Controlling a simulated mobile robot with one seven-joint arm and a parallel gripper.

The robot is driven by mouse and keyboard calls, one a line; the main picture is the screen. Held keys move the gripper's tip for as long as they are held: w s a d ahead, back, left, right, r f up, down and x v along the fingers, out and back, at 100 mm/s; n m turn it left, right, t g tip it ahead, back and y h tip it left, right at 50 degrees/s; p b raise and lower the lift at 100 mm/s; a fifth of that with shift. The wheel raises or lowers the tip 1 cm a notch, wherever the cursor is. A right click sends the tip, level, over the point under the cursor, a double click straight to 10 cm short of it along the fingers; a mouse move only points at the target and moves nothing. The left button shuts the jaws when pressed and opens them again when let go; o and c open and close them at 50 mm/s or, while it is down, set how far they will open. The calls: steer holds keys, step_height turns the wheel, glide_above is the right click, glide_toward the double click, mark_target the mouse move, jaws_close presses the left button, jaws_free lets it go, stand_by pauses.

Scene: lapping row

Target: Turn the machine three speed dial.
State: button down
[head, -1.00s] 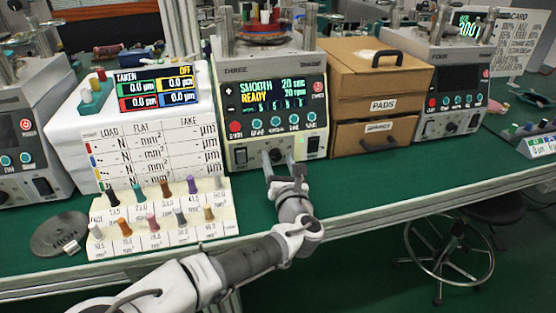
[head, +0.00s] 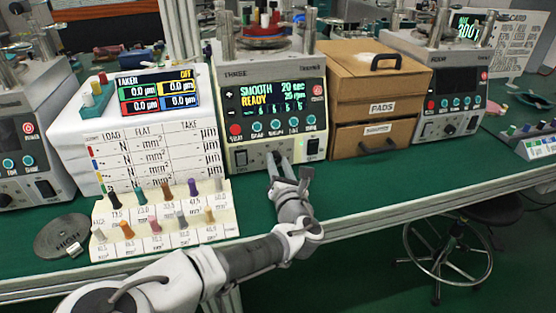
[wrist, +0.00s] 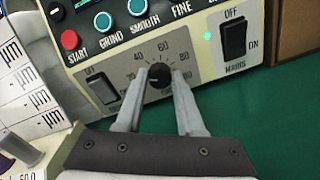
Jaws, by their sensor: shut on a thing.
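Machine three (head: 236,86) is a cream-and-black bench unit whose lit screen reads SMOOTH 20 sec, READY 20 rpm. Its speed dial (wrist: 158,75) is a small black knob low on the front, with a number scale around it. My gripper (head: 276,159) reaches the lower front panel from below. In the wrist view my gripper (wrist: 162,76) has one finger on each side of the dial, shut on it. The fingers cover parts of the scale, and the dial's pointer is hard to read. In the head view the fingers mostly hide the dial.
A rocker switch (wrist: 105,90) lies left of the dial and the MAINS switch (wrist: 234,38) right. Coloured buttons (head: 276,124) run above. A rack of coloured pegs (head: 165,222) stands left of my arm; cardboard boxes (head: 375,90) stand right. Green bench (head: 350,185) is clear in front.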

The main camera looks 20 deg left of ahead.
steer(key=m+p, duration=0.2)
steer(key=m, duration=0.2)
steer(key=shift+r, duration=0.2)
steer(key=m+p, duration=0.1)
steer(key=m, duration=0.3)
steer(key=shift+w+f+m+g, duration=0.1)
steer(key=shift+m+g, duration=0.2)
steer(key=shift+m, duration=0.1)
steer(key=m, duration=0.4)
steer(key=shift+d+f+b, duration=0.1)
steer(key=shift+b, duration=0.25)
steer(key=shift+m+y+b, duration=0.3)
steer(key=shift+m+b, duration=0.6)
steer(key=shift+m, duration=1.2)
steer(key=c, duration=0.5)
jaws_free()
